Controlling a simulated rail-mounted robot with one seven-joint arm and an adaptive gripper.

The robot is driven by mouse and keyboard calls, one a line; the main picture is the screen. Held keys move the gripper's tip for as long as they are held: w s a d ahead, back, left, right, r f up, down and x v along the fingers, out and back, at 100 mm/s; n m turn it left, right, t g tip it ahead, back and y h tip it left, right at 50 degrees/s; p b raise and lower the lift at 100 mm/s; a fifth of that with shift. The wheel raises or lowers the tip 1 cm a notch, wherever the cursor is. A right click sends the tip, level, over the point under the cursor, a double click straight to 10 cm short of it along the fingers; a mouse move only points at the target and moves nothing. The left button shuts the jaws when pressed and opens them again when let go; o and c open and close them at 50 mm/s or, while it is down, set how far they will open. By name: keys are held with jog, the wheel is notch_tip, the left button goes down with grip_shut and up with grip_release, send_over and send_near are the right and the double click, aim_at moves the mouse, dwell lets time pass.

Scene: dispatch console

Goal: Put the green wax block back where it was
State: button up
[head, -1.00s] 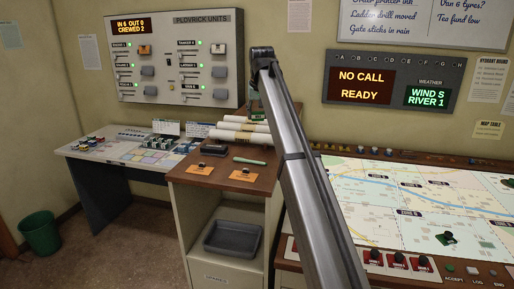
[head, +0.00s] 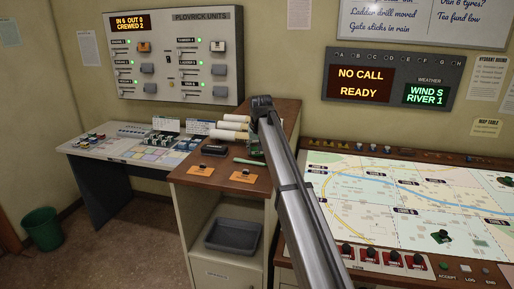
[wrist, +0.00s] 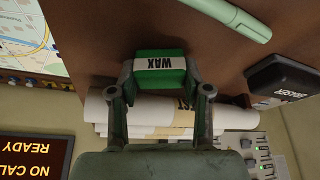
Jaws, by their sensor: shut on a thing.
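The green wax block (wrist: 160,83), with a white label reading WAX, is between the fingers of my gripper (wrist: 160,92) in the wrist view. My gripper is shut on it. The brown cabinet top (wrist: 85,30) lies beyond the block; I cannot tell whether the block touches it. In the head view my arm runs down in front of the cabinet top (head: 222,179) and hides most of the gripper and the block.
White paper rolls (wrist: 235,117) lie close to the gripper. A pale green marker (wrist: 225,15) and a black eraser (wrist: 285,78) lie on the cabinet top. Two orange labels lie at its front edge. The map table (head: 400,205) stands to the right.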

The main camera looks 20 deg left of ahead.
jog(key=shift+f, duration=0.15)
jog(key=o, duration=1)
jog(key=b+v, duration=0.3)
jog(key=v, duration=0.9)
jog(key=shift+d, duration=0.1)
